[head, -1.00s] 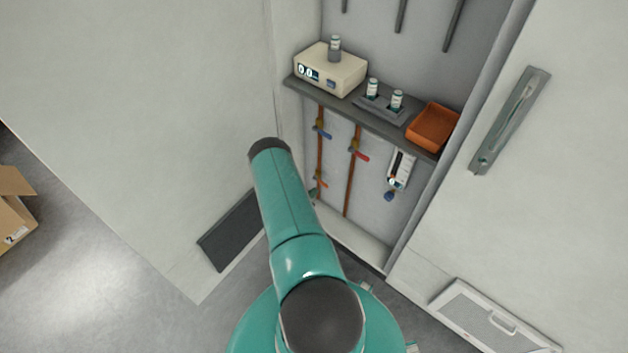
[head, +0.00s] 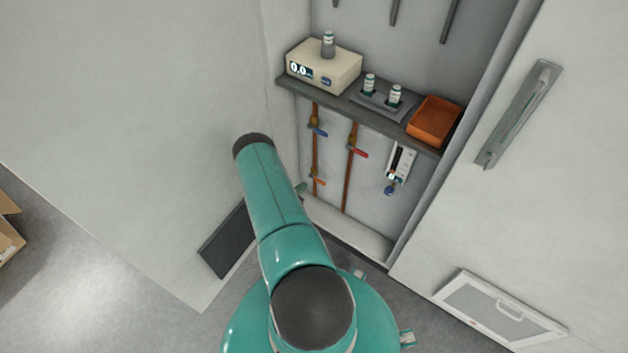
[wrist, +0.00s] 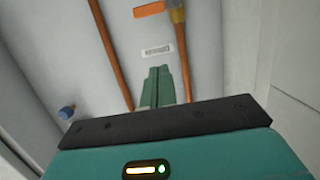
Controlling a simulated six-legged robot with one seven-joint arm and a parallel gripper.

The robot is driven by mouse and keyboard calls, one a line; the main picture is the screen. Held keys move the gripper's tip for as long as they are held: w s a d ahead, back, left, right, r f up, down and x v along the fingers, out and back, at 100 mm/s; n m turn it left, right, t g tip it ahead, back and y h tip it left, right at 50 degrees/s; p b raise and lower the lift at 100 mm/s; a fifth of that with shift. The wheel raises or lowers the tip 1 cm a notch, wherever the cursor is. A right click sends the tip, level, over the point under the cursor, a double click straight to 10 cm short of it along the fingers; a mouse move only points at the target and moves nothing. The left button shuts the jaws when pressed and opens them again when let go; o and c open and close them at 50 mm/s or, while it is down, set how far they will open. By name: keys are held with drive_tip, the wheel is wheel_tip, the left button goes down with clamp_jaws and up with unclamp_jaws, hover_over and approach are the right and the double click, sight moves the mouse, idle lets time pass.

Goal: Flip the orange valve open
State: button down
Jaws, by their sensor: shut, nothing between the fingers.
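The orange valve handle (head: 318,181) is low on the left copper pipe inside the recessed cabinet, partly behind my arm. In the wrist view the orange handle (wrist: 149,9) sits at the top edge, sticking out left from a brass valve body (wrist: 178,11) on the pipe. My gripper (wrist: 158,72) is shut and empty, its green fingers together. In the picture its tips lie below the handle and left of the pipe, apart from the handle. In the head view the gripper is mostly hidden by my arm.
A blue-handled valve (head: 317,129) is higher on the same pipe. A red-handled valve (head: 357,150) is on the second pipe, with a flowmeter (head: 400,165) to its right. A shelf (head: 350,103) above bears a display unit (head: 325,66) and an orange tray (head: 434,121). Cabinet side walls bound the space.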

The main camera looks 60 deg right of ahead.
hover_over(317, 179)
drive_tip(key=a, duration=0.2)
wheel_tip(317, 179, down, 2)
drive_tip(key=f, duration=0.4)
drive_tip(key=shift+s+a+f, duration=0.15)
drive_tip(key=shift+s+f, duration=0.05)
drive_tip(key=shift+s, duration=0.05)
drive_tip(key=shift+a, duration=0.1)
